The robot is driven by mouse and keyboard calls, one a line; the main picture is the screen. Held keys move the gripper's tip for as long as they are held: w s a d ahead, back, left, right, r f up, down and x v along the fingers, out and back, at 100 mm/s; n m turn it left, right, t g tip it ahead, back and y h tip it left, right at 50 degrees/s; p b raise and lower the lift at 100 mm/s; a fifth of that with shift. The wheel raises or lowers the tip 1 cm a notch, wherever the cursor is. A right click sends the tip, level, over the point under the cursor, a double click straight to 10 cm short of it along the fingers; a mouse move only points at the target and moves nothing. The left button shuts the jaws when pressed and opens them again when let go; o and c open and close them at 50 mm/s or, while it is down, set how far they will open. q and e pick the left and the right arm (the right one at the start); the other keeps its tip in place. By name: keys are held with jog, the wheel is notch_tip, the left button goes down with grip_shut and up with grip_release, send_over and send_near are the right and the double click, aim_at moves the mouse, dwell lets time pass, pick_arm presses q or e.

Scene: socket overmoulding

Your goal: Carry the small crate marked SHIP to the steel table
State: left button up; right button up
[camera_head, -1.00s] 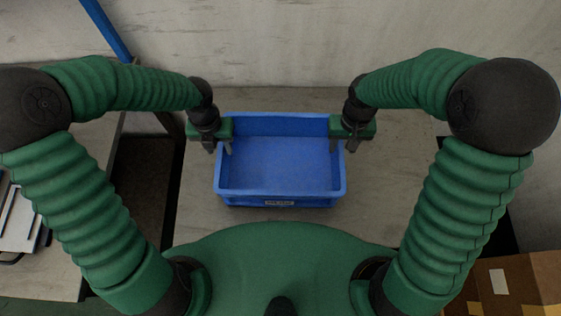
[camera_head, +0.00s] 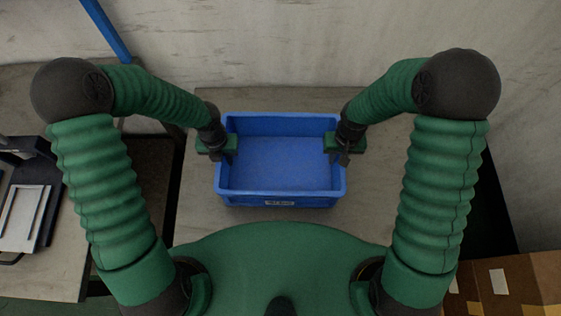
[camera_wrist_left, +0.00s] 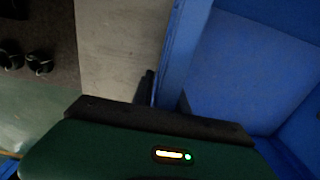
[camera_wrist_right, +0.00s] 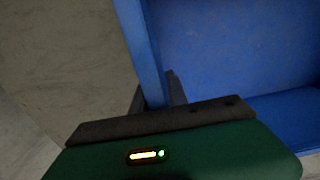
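The blue crate (camera_head: 281,202) stands upright and open-topped on a pale table in the head view. Its front carries a small label (camera_head: 280,203) too blurred to read. The crate looks empty. My left gripper (camera_head: 217,152) is at its left wall; in the left wrist view the fingers (camera_wrist_left: 166,93) sit on both sides of that wall, close against it. My right gripper (camera_head: 344,152) is at the right wall; in the right wrist view its fingers (camera_wrist_right: 155,92) also straddle the wall closely. Both look shut on the walls. The inner fingertips are partly hidden.
A second table (camera_head: 60,262) at the left carries a dark device with a light plate (camera_head: 24,218). A dark gap separates the two tables. Cardboard boxes (camera_head: 515,282) stand at the lower right. A wall (camera_head: 300,45) rises behind, with a blue post (camera_head: 105,28) at the upper left.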

pick_arm(q)
grip_shut()
pick_arm(e)
grip_shut()
dwell(0.8)
